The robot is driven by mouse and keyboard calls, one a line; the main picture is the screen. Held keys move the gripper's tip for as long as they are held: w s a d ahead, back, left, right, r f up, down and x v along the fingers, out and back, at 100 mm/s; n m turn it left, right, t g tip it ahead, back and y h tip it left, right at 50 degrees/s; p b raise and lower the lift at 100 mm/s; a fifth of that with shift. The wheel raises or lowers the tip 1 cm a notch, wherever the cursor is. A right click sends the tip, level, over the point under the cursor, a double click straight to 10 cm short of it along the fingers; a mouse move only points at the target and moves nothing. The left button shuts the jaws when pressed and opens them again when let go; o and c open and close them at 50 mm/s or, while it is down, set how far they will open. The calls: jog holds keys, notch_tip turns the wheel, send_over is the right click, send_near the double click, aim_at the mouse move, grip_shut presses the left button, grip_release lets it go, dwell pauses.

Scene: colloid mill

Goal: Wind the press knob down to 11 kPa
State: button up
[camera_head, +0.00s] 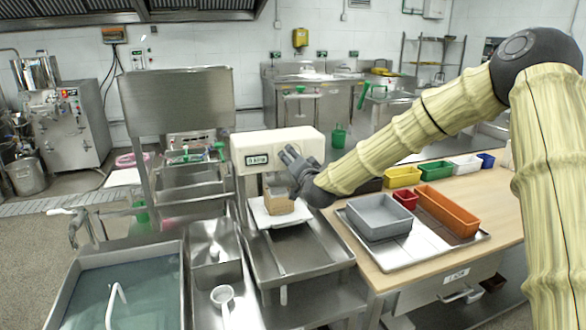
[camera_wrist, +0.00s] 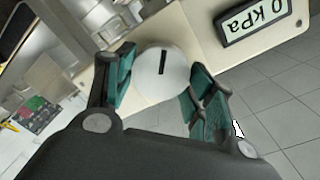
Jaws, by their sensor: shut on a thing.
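The press (camera_head: 278,140) is a cream box with a small dark display (camera_head: 256,160) on its front, too small to read surely there. In the wrist view the display (camera_wrist: 262,18) is tilted and cut by the top edge; "0 kPa" shows, and any digit before it may be hidden. The press knob (camera_wrist: 163,82) is a pale round disc with a black mark line. My gripper (camera_wrist: 158,64) is shut on the knob, one teal finger on each side. In the head view my gripper (camera_head: 296,168) is at the press front and hides the knob.
A tan block (camera_head: 278,203) sits on a white plate (camera_head: 262,218) below the press. A steel tray (camera_head: 385,258) with grey, red and orange bins is on the wooden table to the right. Sinks (camera_head: 120,285) are at the left.

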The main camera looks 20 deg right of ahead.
jog(key=m+b, duration=0.4)
jog(key=m, duration=0.1)
jog(key=m+b, duration=0.5)
jog(key=m+y+b, duration=0.1)
jog(key=m+b, duration=0.4)
jog(key=shift+d+f, duration=0.2)
jog(key=shift+f, duration=0.1)
jog(key=shift+r+b, duration=0.1)
jog(key=shift+b, duration=0.25)
jog(key=o, duration=1)
jog(key=shift+s, duration=0.1)
